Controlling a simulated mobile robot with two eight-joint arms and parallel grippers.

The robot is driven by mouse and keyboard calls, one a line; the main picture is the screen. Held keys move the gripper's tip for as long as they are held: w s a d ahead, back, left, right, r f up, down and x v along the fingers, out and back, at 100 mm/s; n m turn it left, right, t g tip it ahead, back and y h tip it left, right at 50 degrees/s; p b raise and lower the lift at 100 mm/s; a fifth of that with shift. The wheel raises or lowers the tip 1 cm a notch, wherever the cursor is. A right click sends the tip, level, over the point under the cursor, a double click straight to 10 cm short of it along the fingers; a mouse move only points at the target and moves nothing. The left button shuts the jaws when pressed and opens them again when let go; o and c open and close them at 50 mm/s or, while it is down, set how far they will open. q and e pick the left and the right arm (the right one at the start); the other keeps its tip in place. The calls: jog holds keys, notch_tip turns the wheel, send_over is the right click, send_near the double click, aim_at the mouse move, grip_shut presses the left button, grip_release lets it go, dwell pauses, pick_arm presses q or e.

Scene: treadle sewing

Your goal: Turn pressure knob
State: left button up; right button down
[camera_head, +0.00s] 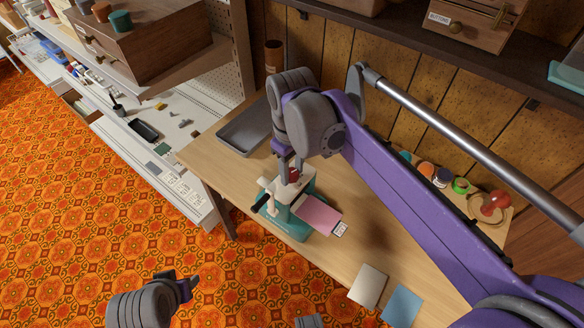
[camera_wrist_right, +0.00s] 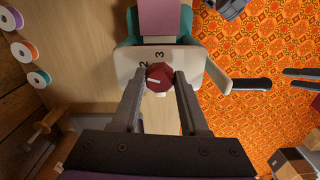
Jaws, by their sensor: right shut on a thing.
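A teal and cream sewing machine (camera_head: 283,215) stands on the wooden table, with pink cloth (camera_head: 318,213) on its bed. Its red pressure knob (camera_wrist_right: 160,77) sits on the cream top (camera_wrist_right: 190,62), which shows the numbers 2 and 3. A white mark on the knob points left in the wrist view, a little below the 2. My right gripper (camera_wrist_right: 160,82) is shut on the knob, one finger on each side. In the head view the knob (camera_head: 294,175) is partly hidden. My left gripper (camera_head: 190,286) is over the floor, away from the machine; its jaw opening is unclear.
A grey tray (camera_head: 243,130) lies behind the machine. Pale and blue sheets (camera_head: 403,305) lie at the table's front right. Thread spools (camera_head: 442,177) and a red pincushion (camera_head: 494,203) are at the right. A dark-handled lever (camera_wrist_right: 250,85) sticks out beside the knob.

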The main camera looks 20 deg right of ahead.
aim_at(292, 173)
jog(key=m, duration=0.2)
jog(key=shift+m+p, duration=0.3)
jog(key=shift+p, duration=0.1)
jog(key=shift+c, duration=2.1)
grip_release()
jog(key=shift+r, duration=0.1)
notch_tip(292, 173, up, 11)
jog(key=p, duration=0.1)
jog(key=shift+f, duration=0.2)
